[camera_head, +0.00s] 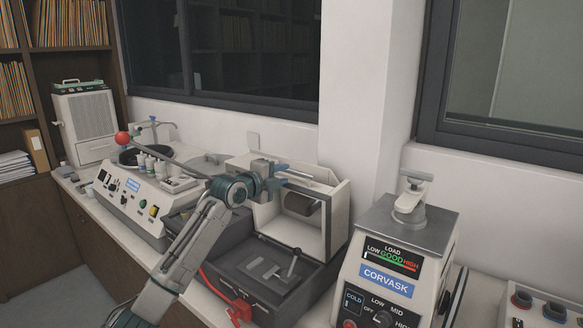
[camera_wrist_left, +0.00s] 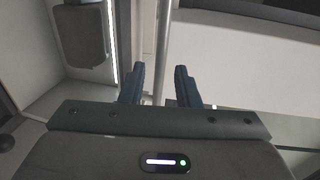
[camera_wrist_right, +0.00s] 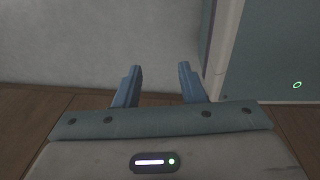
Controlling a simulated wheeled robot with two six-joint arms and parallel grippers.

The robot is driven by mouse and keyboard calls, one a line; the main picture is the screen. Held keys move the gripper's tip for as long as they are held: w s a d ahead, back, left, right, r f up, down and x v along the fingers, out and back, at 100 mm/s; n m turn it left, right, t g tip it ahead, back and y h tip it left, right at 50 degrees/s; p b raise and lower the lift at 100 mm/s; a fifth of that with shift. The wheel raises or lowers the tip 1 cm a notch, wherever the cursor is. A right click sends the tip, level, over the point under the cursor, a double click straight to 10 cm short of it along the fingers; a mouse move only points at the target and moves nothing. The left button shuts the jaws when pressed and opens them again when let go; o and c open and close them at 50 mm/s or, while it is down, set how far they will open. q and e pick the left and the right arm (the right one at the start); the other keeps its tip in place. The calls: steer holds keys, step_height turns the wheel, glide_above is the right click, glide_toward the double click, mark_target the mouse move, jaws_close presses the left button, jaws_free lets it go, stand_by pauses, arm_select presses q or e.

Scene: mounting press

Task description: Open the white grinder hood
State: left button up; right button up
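The white grinder hood (camera_head: 342,222) stands raised at the back of a dark grey machine base (camera_head: 262,293), its hollow side facing front. A dark rounded part shows inside it. My left gripper (camera_head: 280,178) is at the hood's upper edge, its fingers apart. In the left wrist view, the left fingers (camera_wrist_left: 160,85) stand on either side of a pale bar (camera_wrist_left: 163,45), with a light strip and the hood's inside at left. I cannot tell whether they touch the bar. My right gripper (camera_wrist_right: 160,84) is open and empty, facing a pale wall; it is outside the head view.
A CORVASK press (camera_head: 385,262) stands close on the right. A white control console (camera_head: 130,200) with a red-knobbed lever is on the left. A short lever (camera_head: 294,262) stands on the dark base, and a red clamp-like part (camera_head: 238,311) is at its front.

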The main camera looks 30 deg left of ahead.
mark_target(290, 172)
arm_select(q)
steer(key=w+p, duration=0.1)
steer(key=w, duration=0.3)
steer(key=shift+d, duration=0.2)
steer(key=shift+w+f+p, duration=0.3)
steer(key=shift+w, duration=0.2)
jaws_close()
